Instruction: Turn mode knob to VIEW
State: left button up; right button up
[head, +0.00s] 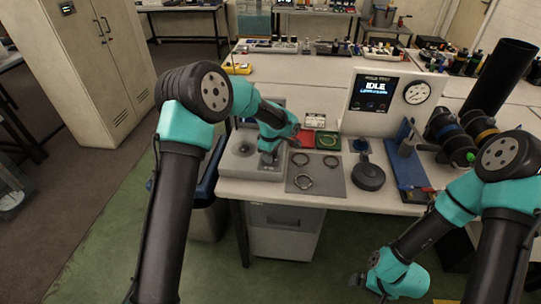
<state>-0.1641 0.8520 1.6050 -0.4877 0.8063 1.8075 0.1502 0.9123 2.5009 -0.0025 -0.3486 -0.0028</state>
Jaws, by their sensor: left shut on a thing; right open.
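My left gripper (268,157) reaches down onto the right part of a grey box (236,168) at the left end of the bench. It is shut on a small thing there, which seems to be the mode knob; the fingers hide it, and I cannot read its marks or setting. A panel screen (374,92) at the back shows IDLE, with a smaller blue line too small to read. My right gripper (366,284) is open, low in front of the bench and away from the objects.
A grey mat (316,185) holds several metal rings. Right of it are a dark round-based device (368,176) and a blue stand (405,165). Red (302,139) and green (327,141) trays lie behind the mat. A round gauge (416,92) is on the panel.

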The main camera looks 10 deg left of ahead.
pick_arm(q)
jog(key=shift+n, duration=1.2)
jog(key=o, duration=0.9)
notch_tip(320, 180, up, 18)
jog(key=shift+f, duration=0.25)
jog(key=shift+f, duration=0.1)
